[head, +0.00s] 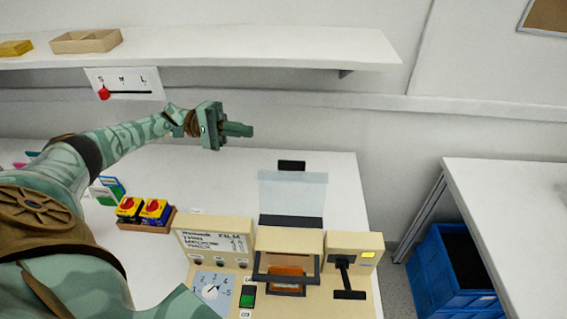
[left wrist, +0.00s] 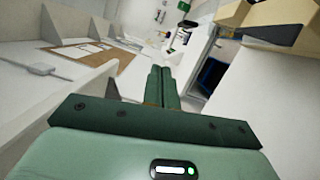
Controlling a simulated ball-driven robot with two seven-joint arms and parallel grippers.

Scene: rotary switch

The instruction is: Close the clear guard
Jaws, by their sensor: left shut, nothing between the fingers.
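The clear guard (head: 292,190) is a see-through, pale bluish panel. It stands raised behind the beige machine (head: 232,228), with a dark strip along its lower edge and a small black tab above its top edge. Below it, a dark frame (head: 285,281) surrounds an orange piece on the machine's front. My left gripper (head: 251,130) is shut and empty, up and to the left of the guard and apart from it. Its closed fingers also show in the left wrist view (left wrist: 162,80), where I cannot make out the guard. My right gripper is not in view.
The machine carries a numbered dial (head: 211,288), a green button (head: 247,297) and a black lever (head: 345,275). A small tray of red-and-yellow switches (head: 145,211) sits left of it. A shelf (head: 220,48) runs above. A blue crate (head: 452,270) stands right, under another table.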

